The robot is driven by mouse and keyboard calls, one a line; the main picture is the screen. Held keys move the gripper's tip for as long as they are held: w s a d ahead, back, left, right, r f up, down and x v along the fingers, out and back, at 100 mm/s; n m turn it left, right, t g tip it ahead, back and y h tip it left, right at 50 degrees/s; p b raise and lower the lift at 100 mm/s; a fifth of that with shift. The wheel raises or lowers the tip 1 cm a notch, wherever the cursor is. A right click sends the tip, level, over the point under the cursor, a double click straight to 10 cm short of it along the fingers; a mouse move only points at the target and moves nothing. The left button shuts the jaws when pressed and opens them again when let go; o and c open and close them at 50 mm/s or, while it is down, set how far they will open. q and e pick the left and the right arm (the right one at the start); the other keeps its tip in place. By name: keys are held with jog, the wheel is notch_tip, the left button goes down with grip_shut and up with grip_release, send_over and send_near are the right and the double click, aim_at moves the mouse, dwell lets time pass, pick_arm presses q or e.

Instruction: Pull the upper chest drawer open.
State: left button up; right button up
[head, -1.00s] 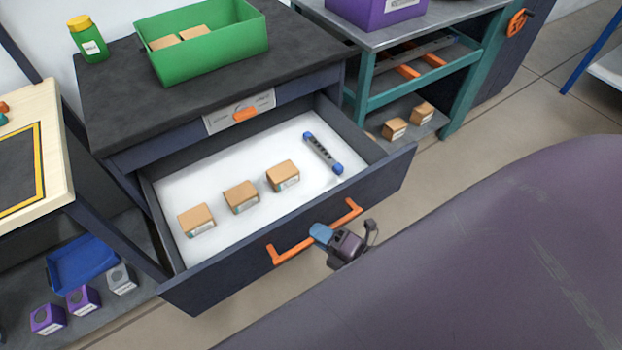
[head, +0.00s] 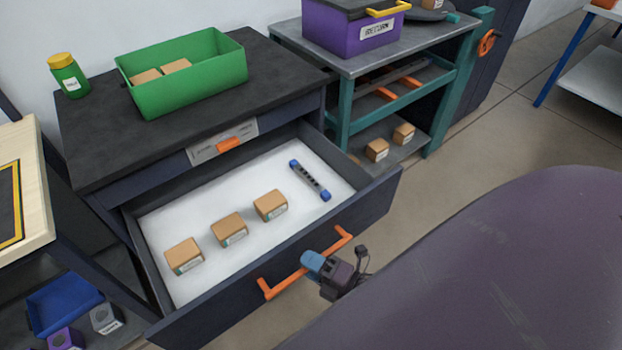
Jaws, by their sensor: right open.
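The upper chest drawer (head: 240,305) stands pulled out from the dark chest (head: 90,150). Its white floor shows, with several cardboard boxes (head: 230,229) and a blue-ended grey bar (head: 310,180) on it. The orange bar handle (head: 285,283) runs along the drawer's front. My right gripper (head: 313,262) is at the handle's middle, its blue fingertip overlapping the bar in the picture. It is open; I cannot tell whether it touches the handle. My left gripper is not in view.
A green bin (head: 190,90) with boxes and a yellow-capped green jar (head: 68,76) stand on the chest. A purple bin (head: 335,38) stands on the teal-framed table (head: 345,63) to the right. Shelves with a blue tray (head: 62,305) lie lower left.

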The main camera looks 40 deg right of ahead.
jog(key=v, duration=1)
jog(key=shift+s+d, duration=0.2)
jog(key=shift+s, duration=0.15)
